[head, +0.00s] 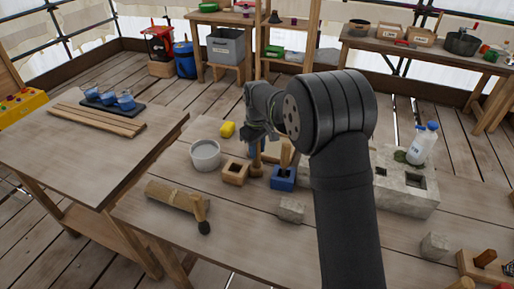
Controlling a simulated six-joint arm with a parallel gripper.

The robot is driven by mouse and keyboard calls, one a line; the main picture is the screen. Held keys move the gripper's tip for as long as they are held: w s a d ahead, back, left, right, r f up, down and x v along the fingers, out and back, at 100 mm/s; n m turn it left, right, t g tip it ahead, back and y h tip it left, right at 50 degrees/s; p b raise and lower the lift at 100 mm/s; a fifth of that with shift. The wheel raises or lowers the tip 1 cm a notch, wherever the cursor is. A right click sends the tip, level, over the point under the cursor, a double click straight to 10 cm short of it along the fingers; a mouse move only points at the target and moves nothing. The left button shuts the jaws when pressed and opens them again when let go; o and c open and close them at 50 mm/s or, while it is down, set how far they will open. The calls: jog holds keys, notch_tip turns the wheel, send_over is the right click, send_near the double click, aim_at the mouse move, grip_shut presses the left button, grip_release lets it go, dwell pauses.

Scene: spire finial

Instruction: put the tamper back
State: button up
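My gripper (256,143) points down over the middle of the near workbench, partly hidden by my own arm. An upright wooden piece (256,163), which may be the tamper, shows directly below the fingers. I cannot tell whether the fingers are closed on it or whether it touches the bench. Just left of it is a square wooden block with a dark opening (235,172). To its right a blue block (283,179) has a wooden piece (287,155) standing in it.
A grey bucket (205,155) and yellow object (227,129) stand left. A log-like piece (176,197) and dark-headed brush or mallet (202,214) lie in front. A stone block with square openings (407,190) and a bottle (422,146) are right. Small stone cubes (291,210) sit forward.

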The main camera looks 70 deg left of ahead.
jog(key=o, duration=0.4)
jog(key=shift+c, duration=0.2)
jog(key=shift+r, duration=0.15)
notch_tip(320, 180, up, 12)
jog(key=shift+r, duration=0.1)
jog(key=shift+f, duration=3.8)
